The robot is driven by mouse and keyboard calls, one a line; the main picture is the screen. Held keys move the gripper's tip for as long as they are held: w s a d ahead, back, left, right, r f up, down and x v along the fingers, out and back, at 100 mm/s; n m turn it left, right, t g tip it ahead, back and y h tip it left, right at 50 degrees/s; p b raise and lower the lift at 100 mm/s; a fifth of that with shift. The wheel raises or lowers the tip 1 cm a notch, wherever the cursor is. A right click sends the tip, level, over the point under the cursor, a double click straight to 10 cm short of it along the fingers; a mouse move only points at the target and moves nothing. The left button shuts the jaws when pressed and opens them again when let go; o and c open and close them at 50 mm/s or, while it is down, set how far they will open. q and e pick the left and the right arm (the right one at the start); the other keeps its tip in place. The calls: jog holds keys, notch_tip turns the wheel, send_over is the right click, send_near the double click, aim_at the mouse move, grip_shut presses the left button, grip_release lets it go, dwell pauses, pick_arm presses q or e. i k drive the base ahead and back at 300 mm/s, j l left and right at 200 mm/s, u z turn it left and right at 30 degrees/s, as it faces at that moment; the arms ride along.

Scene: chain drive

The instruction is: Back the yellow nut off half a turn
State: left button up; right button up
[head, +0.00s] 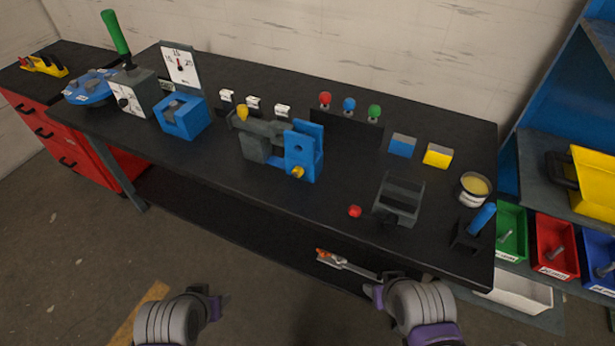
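The yellow nut (297,172) is low on the front face of the blue upright block (304,146) of the grey-and-blue fixture at the middle of the bench. My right gripper (377,284) is in front of the bench, below its top, and appears shut on a grey tool with an orange end (345,264). The tool points left, well apart from the nut. My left gripper (216,299) is low in front of the bench with nothing visible in it, far from the nut. Its finger gap is too small to make out.
A second yellow part (242,113) sits at the fixture's back left. A red button (355,211) and a dark grey block (399,198) are to the right of the nut. A blue vise-like block (182,117) stands left. The bench top (250,196) before the fixture is clear.

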aim_at(297, 172)
jog(key=z, duration=1.55)
jog(key=j+z, duration=0.15)
jog(key=z, duration=0.25)
jog(key=j+z, duration=0.1)
jog(key=z, duration=0.3)
jog(key=k+j+z, duration=0.1)
jog(key=z, duration=0.3)
jog(key=k+j, duration=0.2)
jog(key=j, duration=0.2)
jog(key=k+j, duration=0.2)
jog(key=j, duration=0.2)
jog(key=k+j, duration=0.2)
jog(key=j, duration=0.2)
jog(key=k+j, duration=0.2)
jog(key=j, duration=0.15)
jog(key=k+j, duration=0.2)
jog(key=j, duration=0.2)
